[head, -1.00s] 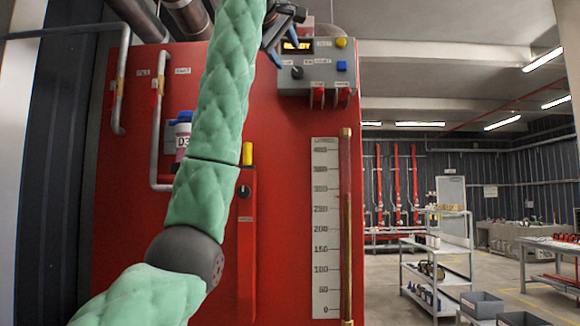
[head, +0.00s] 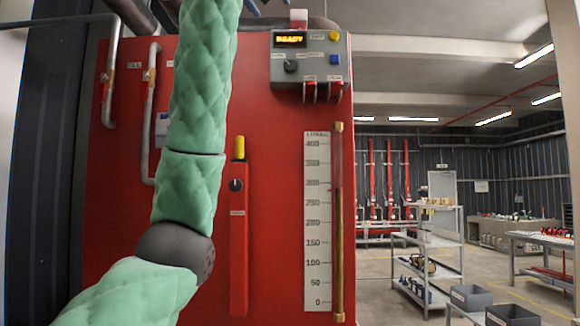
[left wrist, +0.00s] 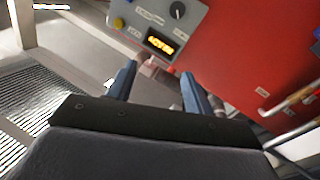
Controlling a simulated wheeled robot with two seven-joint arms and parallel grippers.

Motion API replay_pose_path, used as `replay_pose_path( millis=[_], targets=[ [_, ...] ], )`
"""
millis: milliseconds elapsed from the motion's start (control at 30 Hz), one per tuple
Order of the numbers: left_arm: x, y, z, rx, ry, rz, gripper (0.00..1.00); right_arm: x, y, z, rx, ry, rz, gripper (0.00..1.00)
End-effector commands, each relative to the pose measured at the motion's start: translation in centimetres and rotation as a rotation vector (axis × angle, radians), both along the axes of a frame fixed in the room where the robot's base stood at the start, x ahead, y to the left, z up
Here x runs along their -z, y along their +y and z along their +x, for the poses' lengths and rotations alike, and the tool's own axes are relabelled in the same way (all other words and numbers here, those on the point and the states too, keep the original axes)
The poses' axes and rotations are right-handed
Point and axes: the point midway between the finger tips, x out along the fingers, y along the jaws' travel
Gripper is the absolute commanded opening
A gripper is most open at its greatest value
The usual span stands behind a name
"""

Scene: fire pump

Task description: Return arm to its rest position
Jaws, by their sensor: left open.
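My left arm, in a green quilted sleeve, rises across the left of the head view and leaves through the top edge. Only slivers of my left gripper show there; the left wrist view shows it (left wrist: 158,84) open, with two blue-grey fingers apart and nothing between them. Beyond the fingers is the grey control box (head: 311,62), apart from them as far as I can tell. Its display (head: 290,40) reads READY, and the display also shows in the left wrist view (left wrist: 160,44). My right gripper is in neither view.
The red pump cabinet (head: 270,220) stands close behind my arm, with grey pipes (head: 148,110) on its left. A level gauge (head: 317,220) and a yellow-topped red lever housing (head: 239,230) are on its front. Open floor and a shelf cart (head: 428,260) lie to the right.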

Motion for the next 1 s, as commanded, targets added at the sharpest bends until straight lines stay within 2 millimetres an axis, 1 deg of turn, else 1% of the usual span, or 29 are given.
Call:
replay_pose_path(
  millis=[33, 100, 167, 200, 333, 467, 567, 667, 700, 867, 1000],
  targets=[
    [-0.4, 0.3, -1.5, -0.005, -0.042, 0.025, 0.52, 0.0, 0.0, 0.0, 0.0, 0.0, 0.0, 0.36],
    [-0.6, 0.7, -3.4, -0.016, -0.098, 0.065, 0.52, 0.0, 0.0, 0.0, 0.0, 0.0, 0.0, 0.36],
    [-0.3, 1.1, -4.5, -0.024, -0.138, 0.099, 0.52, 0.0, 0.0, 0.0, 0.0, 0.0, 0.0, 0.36],
    [0.2, 1.4, -4.9, -0.032, -0.159, 0.12, 0.52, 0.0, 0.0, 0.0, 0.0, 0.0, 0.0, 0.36],
    [2.5, 2.2, -5.1, -0.052, -0.202, 0.174, 0.52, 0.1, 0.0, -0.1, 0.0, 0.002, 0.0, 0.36],
    [5.2, 2.9, -4.4, -0.068, -0.22, 0.213, 0.52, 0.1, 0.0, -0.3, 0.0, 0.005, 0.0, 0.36],
    [7.8, 3.5, -3.4, -0.081, -0.225, 0.241, 0.52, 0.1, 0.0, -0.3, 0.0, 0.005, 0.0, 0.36],
    [11.2, 4.1, -2.2, -0.09, -0.222, 0.27, 0.52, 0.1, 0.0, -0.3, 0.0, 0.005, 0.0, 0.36],
    [12.7, 4.3, -1.6, -0.095, -0.218, 0.281, 0.52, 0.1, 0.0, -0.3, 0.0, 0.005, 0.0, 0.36],
    [18.7, 5.2, 0.6, -0.108, -0.193, 0.316, 0.52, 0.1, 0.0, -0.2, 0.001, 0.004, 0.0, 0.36],
    [24.1, 5.9, 2.3, -0.113, -0.162, 0.342, 0.52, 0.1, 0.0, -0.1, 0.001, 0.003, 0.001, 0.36]
  ],
)
